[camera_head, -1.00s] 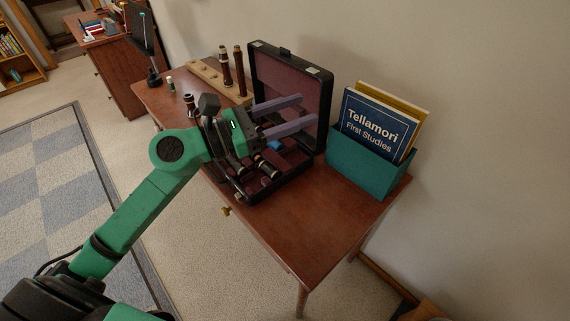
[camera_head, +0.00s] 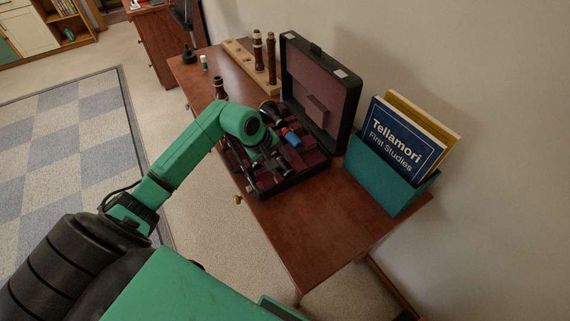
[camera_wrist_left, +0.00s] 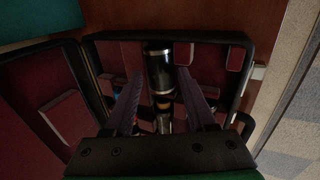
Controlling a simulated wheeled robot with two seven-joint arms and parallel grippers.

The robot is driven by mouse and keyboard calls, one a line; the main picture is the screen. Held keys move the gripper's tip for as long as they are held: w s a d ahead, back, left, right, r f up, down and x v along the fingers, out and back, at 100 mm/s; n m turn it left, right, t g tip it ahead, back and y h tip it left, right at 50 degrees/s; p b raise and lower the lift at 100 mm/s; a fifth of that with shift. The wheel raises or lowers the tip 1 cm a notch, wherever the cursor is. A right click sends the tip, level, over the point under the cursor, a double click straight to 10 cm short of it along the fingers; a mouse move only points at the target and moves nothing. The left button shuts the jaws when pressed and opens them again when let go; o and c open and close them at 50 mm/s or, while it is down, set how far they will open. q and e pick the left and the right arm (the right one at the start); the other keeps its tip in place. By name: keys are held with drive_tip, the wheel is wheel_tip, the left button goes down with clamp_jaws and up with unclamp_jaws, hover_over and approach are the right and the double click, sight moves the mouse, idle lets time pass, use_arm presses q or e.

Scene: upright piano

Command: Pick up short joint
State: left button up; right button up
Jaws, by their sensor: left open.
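The open black case (camera_head: 287,185) with dark red lining lies on the table and also shows in the left wrist view (camera_wrist_left: 103,36). A short dark cylinder with pale bands (camera_wrist_left: 158,70), which looks like the short joint, lies in it. My left gripper (camera_head: 277,152) is over the case, pointing down into it. In the left wrist view the two fingers of my left gripper (camera_wrist_left: 162,88) are apart, one on each side of the cylinder's line. Whether they touch it cannot be told. My arm hides part of the case in the head view. My right gripper is not in view.
The raised lid (camera_head: 318,75) stands behind the case. A teal box (camera_head: 385,180) with books is to its right. A wooden stand (camera_head: 240,55) with upright joints and a loose upright piece (camera_head: 219,87) are to the left. The table's front right (camera_head: 310,230) is clear.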

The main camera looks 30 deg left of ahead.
sight(282, 165)
use_arm(q)
drive_tip(key=shift+x, duration=1.25)
drive_tip(key=shift+s+f, duration=0.2)
drive_tip(key=shift+f, duration=0.05)
clamp_jaws()
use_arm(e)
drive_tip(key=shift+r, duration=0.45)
use_arm(q)
wheel_tip(282, 165, up, 20)
drive_tip(key=b, duration=0.2)
drive_tip(key=shift+w, duration=0.25)
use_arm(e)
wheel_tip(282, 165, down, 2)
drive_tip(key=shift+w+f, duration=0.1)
